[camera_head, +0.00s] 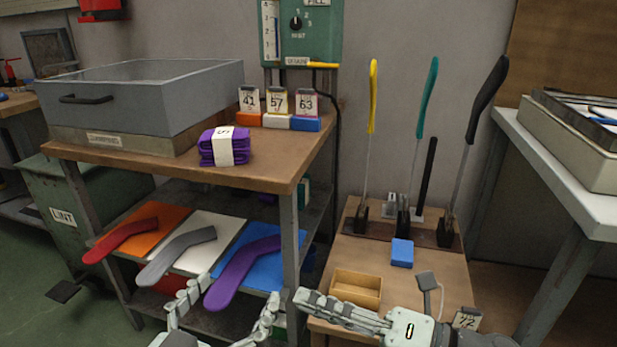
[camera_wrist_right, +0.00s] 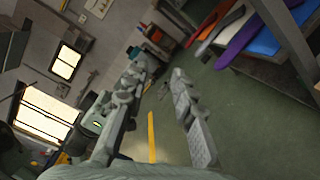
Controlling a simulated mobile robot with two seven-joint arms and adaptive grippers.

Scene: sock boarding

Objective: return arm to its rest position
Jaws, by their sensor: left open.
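My left gripper (camera_head: 237,293) is in the lower middle of the head view. Its two fingers are spread, with nothing between them, in front of the low shelf with the sock-shaped boards. My right gripper (camera_head: 303,298) reaches in from the lower right, its fingers pointing left, just in front of the small wooden tray (camera_head: 357,288). In the right wrist view its fingers (camera_wrist_right: 160,75) stand apart, with only floor and background between them. I see nothing held by either gripper.
Red (camera_head: 120,240), grey (camera_head: 175,254) and purple (camera_head: 240,272) boards lie on the low shelf. A banded purple bundle (camera_head: 210,148) and a grey bin (camera_head: 140,95) stand on the table above. Upright tools (camera_head: 372,100) and a blue block (camera_head: 402,252) stand on the right bench.

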